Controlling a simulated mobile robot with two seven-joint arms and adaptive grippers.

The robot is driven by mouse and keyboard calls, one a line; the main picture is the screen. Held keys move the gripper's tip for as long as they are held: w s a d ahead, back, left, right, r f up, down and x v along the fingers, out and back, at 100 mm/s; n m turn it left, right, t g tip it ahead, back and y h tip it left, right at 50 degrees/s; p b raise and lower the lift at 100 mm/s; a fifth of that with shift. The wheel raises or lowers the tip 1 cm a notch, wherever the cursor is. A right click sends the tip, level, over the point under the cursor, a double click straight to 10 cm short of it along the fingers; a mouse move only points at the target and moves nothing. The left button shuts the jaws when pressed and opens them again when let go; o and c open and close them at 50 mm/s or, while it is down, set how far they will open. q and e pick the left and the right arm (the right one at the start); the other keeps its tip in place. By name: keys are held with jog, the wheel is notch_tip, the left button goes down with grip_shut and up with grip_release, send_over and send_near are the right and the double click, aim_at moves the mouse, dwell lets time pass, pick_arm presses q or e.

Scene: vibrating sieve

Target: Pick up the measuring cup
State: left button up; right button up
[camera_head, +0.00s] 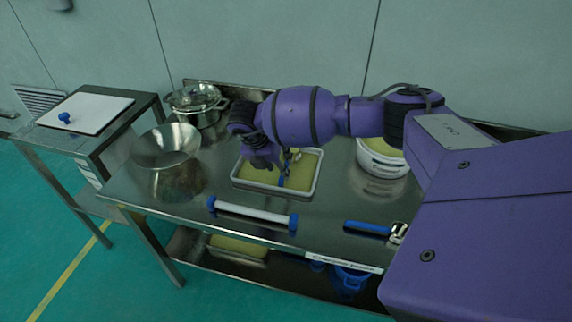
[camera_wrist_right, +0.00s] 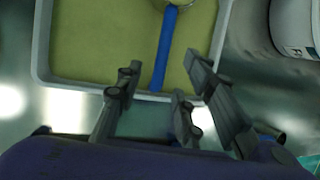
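The measuring cup has a blue handle and a metal bowl, and lies in a white tray (camera_head: 234,180) of yellow-green material. In the head view my right arm partly covers it, and its blue handle (camera_head: 282,181) shows below my gripper. In the right wrist view the handle (camera_wrist_right: 165,48) points down toward my gripper, and the bowl (camera_wrist_right: 178,2) is cut off at the top edge. My right gripper (camera_wrist_right: 163,72) is open, with its fingers on both sides of the handle's near end and gaps beside it. Contact is not visible. My left gripper is not in view.
A white roller with blue ends (camera_head: 252,214) and another blue-handled tool (camera_head: 368,227) lie in front of the tray. A white bucket (camera_head: 381,163) stands right of it.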

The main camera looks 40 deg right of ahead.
aim_at(287, 165)
jog(key=x, duration=0.4)
jog(key=shift+w+d+f, duration=0.15)
jog(key=shift+d+f, duration=0.15)
jog(key=shift+d, duration=0.05)
grip_shut()
